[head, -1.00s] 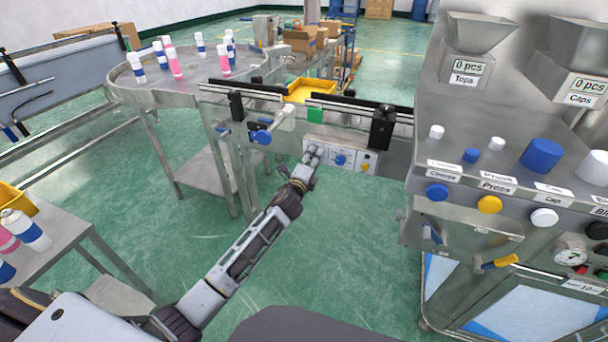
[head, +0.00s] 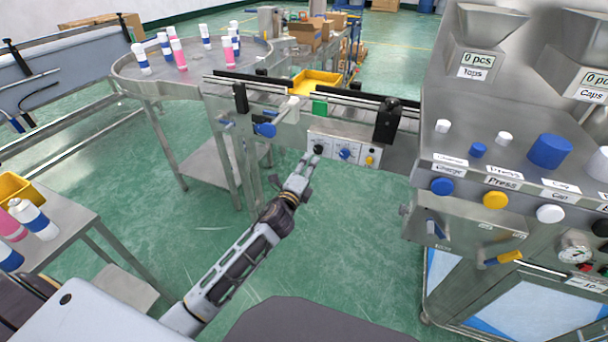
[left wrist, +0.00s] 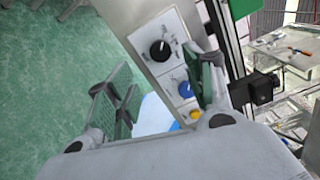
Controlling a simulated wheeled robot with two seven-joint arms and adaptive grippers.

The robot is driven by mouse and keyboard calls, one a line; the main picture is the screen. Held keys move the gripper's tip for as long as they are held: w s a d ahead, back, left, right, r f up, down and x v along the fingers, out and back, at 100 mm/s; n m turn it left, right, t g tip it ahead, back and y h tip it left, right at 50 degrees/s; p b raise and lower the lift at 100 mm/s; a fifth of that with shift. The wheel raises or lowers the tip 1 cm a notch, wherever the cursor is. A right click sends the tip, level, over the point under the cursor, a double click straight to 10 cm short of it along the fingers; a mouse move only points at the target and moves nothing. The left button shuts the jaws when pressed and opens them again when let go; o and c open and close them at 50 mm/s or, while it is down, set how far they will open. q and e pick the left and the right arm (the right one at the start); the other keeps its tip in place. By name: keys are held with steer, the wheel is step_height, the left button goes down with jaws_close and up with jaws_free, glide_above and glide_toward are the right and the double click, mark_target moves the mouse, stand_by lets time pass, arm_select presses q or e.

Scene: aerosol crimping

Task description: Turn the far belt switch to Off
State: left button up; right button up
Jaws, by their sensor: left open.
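The belt's control panel (head: 330,146) is a pale plate below the conveyor rail in the head view. It carries a black knob (head: 318,150), a blue knob (head: 344,153) and a yellow knob (head: 369,161). In the left wrist view the black knob (left wrist: 160,50) sits uppermost, with the blue knob (left wrist: 185,89) and yellow knob (left wrist: 195,114) below it. The printed dial marks are too small to read. My left gripper (head: 308,160) is open, just in front of the panel near the black knob, apparently apart from it. My right gripper is not in view.
The conveyor rail (head: 290,92) runs above the panel, with a blue-handled clamp (head: 265,130) to the left. A steel filling machine (head: 470,240) stands at right. A round table (head: 190,85) with cans is behind. Green floor below is open.

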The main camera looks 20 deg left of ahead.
arm_select(q)
steer(key=shift+s, duration=1.55)
stand_by(0.4)
